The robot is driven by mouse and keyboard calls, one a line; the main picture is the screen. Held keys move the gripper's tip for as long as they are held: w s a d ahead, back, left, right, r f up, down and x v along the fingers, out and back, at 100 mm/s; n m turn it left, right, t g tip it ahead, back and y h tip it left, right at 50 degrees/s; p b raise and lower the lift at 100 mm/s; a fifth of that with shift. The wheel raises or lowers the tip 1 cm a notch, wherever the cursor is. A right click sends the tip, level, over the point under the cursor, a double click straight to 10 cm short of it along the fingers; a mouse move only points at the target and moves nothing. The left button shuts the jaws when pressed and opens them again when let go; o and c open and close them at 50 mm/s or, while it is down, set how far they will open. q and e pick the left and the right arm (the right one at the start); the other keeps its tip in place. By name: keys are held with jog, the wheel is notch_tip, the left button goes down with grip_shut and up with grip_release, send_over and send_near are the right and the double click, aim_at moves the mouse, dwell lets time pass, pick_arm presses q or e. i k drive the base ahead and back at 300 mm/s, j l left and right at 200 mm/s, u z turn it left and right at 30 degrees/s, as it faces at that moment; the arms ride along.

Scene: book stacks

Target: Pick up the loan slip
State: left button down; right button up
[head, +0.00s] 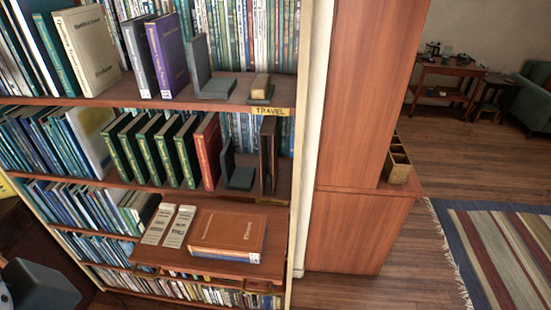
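Two narrow pale grey slips with dark print lie side by side on the pull-out wooden shelf (216,267): a left slip (156,224) and a right slip (179,226). The print is too small to read, so I cannot tell which is the loan slip. A thick brown book (228,233) lies flat just right of them, apart from the right slip. Neither of my grippers shows in the head view.
Above the slips, green books (142,150), a red book (207,150) and a dark bookend (240,176) stand on a shelf. A label reading TRAVEL (270,111) marks the shelf above. A wooden cabinet (358,230) stands at right. A striped rug (500,250) lies beyond.

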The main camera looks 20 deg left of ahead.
aim_at(155, 232)
jog(key=k+u, duration=0.15)
jog(key=u, duration=1.3)
